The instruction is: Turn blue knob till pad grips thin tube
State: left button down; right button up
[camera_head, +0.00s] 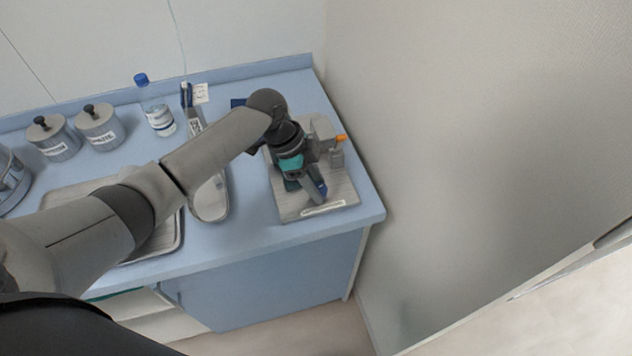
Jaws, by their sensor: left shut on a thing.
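My left gripper (312,192) points down over a grey device on a base plate (341,192) at the right end of the counter. It is shut on a small dark-blue part at its fingertips, which looks like the blue knob (321,187). The fingers and wrist cover most of the knob. An upright grey block (325,128) with an orange tip stands behind the gripper. The pad and the thin tube cannot be made out, as my arm hides much of the device. My right gripper is not in view.
The blue counter (250,228) ends just right of the device, near a bare wall (430,120).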

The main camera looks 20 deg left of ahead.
pick_arm(q)
jog(key=shift+m+g+b, duration=0.55)
jog(key=shift+m+g, duration=0.05)
jog(key=shift+m, duration=1)
jog(key=shift+c, duration=1.9)
grip_release()
jog(key=p+v, duration=0.1)
jog(key=v, duration=1.4)
jog(key=shift+r, duration=0.15)
jog(key=shift+a, duration=0.1)
